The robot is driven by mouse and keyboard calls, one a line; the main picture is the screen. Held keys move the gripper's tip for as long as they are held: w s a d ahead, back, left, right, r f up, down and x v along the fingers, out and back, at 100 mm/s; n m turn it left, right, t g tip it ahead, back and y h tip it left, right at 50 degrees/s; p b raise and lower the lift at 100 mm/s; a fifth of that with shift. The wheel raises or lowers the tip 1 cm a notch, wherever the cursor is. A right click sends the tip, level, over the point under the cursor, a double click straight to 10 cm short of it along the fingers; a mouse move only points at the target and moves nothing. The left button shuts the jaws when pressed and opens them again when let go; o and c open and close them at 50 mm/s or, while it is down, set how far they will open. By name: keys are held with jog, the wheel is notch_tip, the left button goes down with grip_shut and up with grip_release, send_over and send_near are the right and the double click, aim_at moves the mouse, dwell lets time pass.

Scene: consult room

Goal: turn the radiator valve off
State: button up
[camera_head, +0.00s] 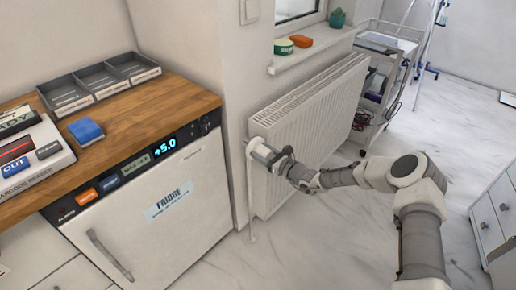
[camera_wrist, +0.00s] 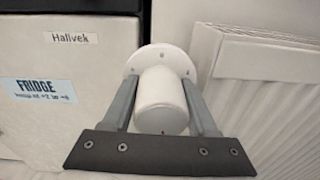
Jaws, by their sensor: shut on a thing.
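The white radiator (camera_head: 310,125) is fixed to the wall below the windowsill. The radiator valve (camera_wrist: 161,102) is a white round knob with a wider round flange behind it, seen in the wrist view. My gripper (camera_head: 270,158) reaches it from the right in the head view, at the radiator's near end. In the wrist view my gripper (camera_wrist: 161,108) has one finger on each side of the knob and is shut on it. In the head view the gripper hides most of the valve. A small red mark shows low on the knob.
The fridge (camera_head: 150,210) stands left of the radiator, under a wooden counter (camera_head: 140,110) with trays and a blue block (camera_head: 86,131). A white trolley (camera_head: 385,75) stands beyond the radiator. White drawers (camera_head: 495,220) are at the right. The marble floor between is clear.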

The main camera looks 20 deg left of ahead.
jog(key=n+p, duration=0.1)
jog(key=n, duration=0.8)
jog(key=shift+p, duration=0.35)
jog(key=n, duration=0.3)
jog(key=shift+n, duration=0.3)
jog(key=n, duration=0.2)
jog(key=n+p, duration=0.1)
jog(key=n, duration=0.1)
jog(key=shift+s+f+n+t+y, duration=0.1)
jog(key=shift+n+t+y, duration=0.2)
jog(key=n, duration=0.4)
jog(key=shift+n, duration=0.4)
jog(key=n, duration=0.3)
jog(key=shift+f+n+p, duration=0.1)
jog(key=shift+n+p, duration=0.2)
jog(key=n+g, duration=0.1)
jog(key=n, duration=0.3)
jog(key=shift+n, duration=0.4)
jog(key=shift+n+y+p, duration=0.3)
jog(key=shift+n+p, duration=0.2)
jog(key=shift+n, duration=1.5)
